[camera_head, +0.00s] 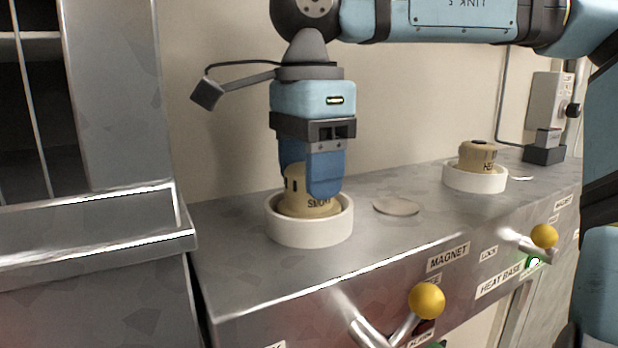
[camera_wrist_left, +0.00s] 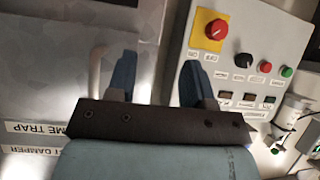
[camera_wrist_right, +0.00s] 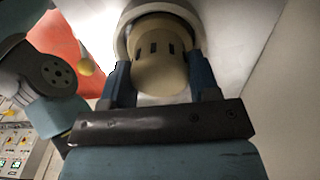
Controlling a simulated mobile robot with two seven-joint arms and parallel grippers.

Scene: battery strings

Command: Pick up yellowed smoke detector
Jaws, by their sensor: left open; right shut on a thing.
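The yellowed smoke detector (camera_head: 309,205) sits in a white ring base on the left of the metal counter, and part of its label shows. My right gripper (camera_head: 311,180) points down from above with its blue fingers on either side of the detector, shut on it. In the right wrist view the detector (camera_wrist_right: 158,65) lies between the two fingers, with dark slots on its side and the white ring (camera_wrist_right: 125,42) around its far end. My left gripper (camera_wrist_left: 167,85) is open and empty, facing a metal panel and a control box.
A second detector labelled HEAT (camera_head: 478,157) sits in another white ring (camera_head: 474,180) at the right. A flat disc (camera_head: 396,206) lies between them. Levers with yellow knobs (camera_head: 427,301) stick out of the counter front. A metal cabinet (camera_head: 120,100) stands at the left, a wall behind.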

